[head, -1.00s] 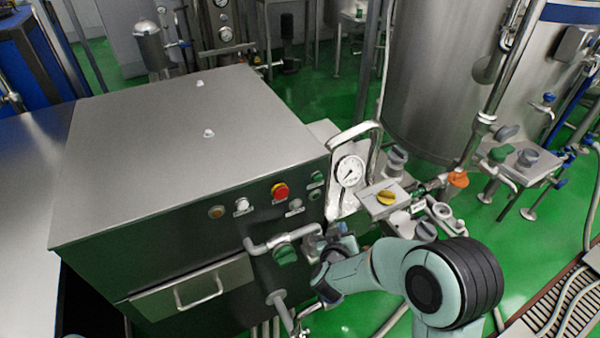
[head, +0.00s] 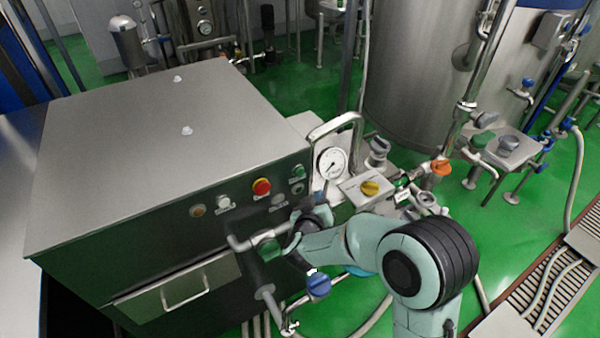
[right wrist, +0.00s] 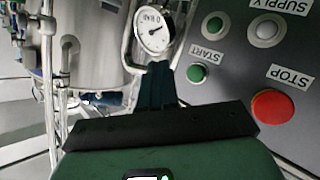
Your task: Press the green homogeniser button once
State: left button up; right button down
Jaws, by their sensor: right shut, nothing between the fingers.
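The grey homogeniser cabinet's front panel carries a green START button (head: 299,171), near its right end. In the right wrist view the green START button (right wrist: 197,73) is unobstructed beside its label. My right gripper (head: 318,199) is in front of the panel's right end, a little below the button and partly hidden by my own wrist. In the right wrist view its dark fingers (right wrist: 160,70) are shut and empty, pointing just left of the START button, with the gauge beyond the tips. I see no contact with the button. My left gripper is out of view.
A red STOP button (head: 261,187) is left of START. A second green control (right wrist: 212,25) and a white SUPPLY light (right wrist: 265,30) are close by. A pressure gauge (head: 331,163) and bent pipe (head: 338,125) stand right of the panel. A green-handled valve (head: 268,250) sits below.

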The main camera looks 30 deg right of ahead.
aim_at(299, 172)
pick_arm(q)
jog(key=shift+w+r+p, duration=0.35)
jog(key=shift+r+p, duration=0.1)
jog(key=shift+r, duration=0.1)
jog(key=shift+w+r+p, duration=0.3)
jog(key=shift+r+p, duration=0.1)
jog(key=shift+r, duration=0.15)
pick_arm(e)
jog(key=w, duration=0.6)
jog(key=shift+w+a, duration=0.25)
jog(key=shift+w, duration=0.05)
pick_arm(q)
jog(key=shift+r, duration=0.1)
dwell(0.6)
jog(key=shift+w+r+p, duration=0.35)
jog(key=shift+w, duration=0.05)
pick_arm(e)
jog(key=shift+w, duration=0.5)
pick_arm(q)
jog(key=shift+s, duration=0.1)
pick_arm(e)
jog(key=shift+s, duration=0.1)
